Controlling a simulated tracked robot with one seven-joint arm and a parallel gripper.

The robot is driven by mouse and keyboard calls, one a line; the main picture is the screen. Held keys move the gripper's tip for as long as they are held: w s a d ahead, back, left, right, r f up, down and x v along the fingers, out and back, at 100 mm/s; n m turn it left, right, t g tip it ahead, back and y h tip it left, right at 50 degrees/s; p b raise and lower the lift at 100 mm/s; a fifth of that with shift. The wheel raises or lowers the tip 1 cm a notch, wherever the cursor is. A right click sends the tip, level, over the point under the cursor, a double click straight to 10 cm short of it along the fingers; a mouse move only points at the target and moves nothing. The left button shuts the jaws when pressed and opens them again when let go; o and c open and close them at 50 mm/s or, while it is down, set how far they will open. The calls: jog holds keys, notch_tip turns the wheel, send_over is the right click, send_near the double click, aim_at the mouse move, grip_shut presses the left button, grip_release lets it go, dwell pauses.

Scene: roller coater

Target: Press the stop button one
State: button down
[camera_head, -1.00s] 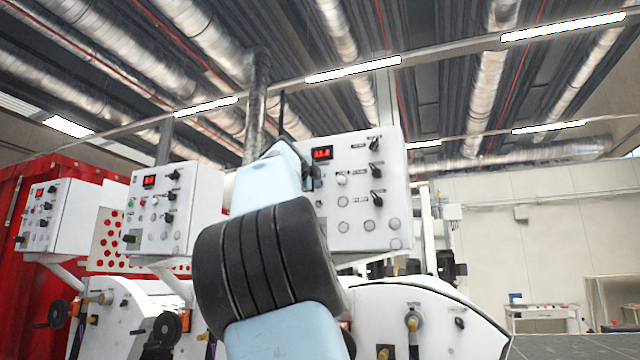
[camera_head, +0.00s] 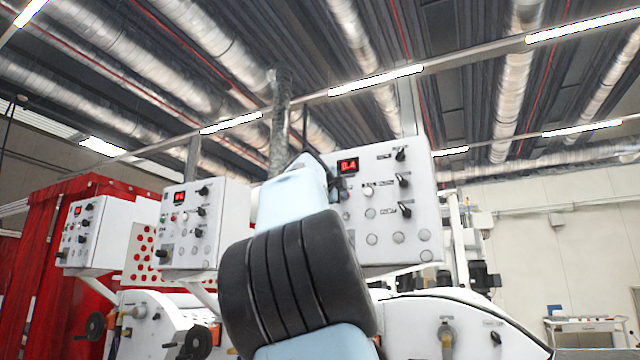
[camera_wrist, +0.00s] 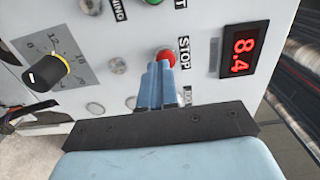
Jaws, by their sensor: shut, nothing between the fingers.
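The red stop button (camera_wrist: 166,57), with the label STOP beside it, sits on a white control panel (camera_wrist: 207,50) in the wrist view. My gripper (camera_wrist: 159,66) has its two blue fingers together, with nothing between them. The fingertips lie over the lower left part of the button; I cannot tell whether they touch it. In the head view the same white control box (camera_head: 390,225) stands behind my arm, which hides its left part and the stop button. My gripper is mostly hidden there too.
A red digital display (camera_wrist: 243,48) reading 8.4 is right of the button. A green button (camera_wrist: 154,2) and a black knob (camera_wrist: 46,72) are also on the panel. Two similar control boxes (camera_head: 228,222) (camera_head: 112,235) stand to the left in the head view.

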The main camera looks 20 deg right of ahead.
jog(key=v, duration=1.2)
jog(key=shift+w, duration=0.25)
dwell(0.7)
